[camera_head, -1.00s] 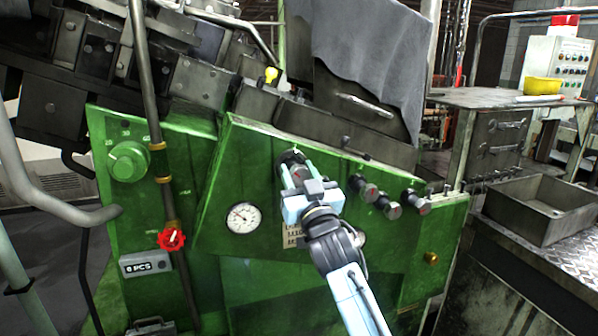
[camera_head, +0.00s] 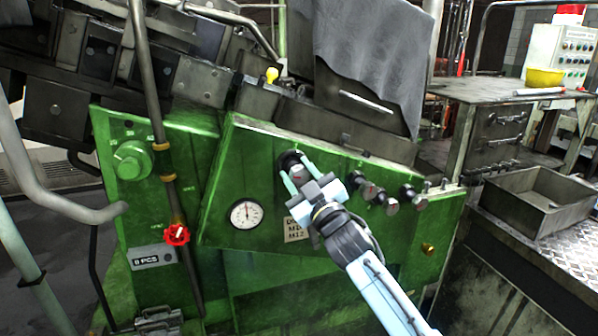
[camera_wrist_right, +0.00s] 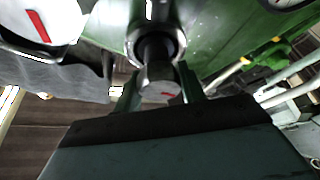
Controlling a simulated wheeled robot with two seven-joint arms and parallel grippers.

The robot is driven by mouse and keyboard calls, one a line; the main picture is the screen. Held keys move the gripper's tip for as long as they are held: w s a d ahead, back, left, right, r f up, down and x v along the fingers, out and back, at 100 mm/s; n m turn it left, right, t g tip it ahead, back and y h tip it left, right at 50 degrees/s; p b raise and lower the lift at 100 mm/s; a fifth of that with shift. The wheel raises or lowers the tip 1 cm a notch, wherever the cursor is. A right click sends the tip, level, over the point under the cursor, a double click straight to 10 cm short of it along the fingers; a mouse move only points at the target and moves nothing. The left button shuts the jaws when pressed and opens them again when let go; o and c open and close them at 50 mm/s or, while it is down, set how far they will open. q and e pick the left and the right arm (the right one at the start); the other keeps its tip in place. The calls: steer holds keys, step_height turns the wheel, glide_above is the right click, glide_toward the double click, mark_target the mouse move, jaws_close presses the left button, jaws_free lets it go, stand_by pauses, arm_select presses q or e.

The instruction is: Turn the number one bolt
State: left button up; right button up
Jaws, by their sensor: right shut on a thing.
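Several bolts with dark grey heads stick out in a row from the sloped green panel (camera_head: 225,185). My right gripper (camera_head: 297,177) is shut on the leftmost bolt (camera_head: 290,158), its fingers on either side of the head. The right wrist view shows this bolt's head (camera_wrist_right: 158,83) between the fingers, with a red mark on its face and its shank running into a round collar. The other bolts (camera_head: 388,204) stand free to the right of the gripper. I cannot read a number on any bolt. My left gripper is out of view.
A round gauge (camera_head: 246,214) and a partly hidden label plate (camera_head: 297,229) are below the held bolt. A red knob (camera_head: 177,235) and a grey pipe (camera_head: 150,90) are at left. A metal bin (camera_head: 540,200) stands at right.

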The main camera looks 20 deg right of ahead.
steer(key=o, duration=1)
steer(key=b+v, duration=0.2)
steer(key=v, duration=1.1)
steer(key=shift+s+d+f+b, duration=0.1)
steer(key=shift+s+b, duration=0.05)
steer(key=shift+b, duration=0.15)
steer(key=shift+f, duration=0.1)
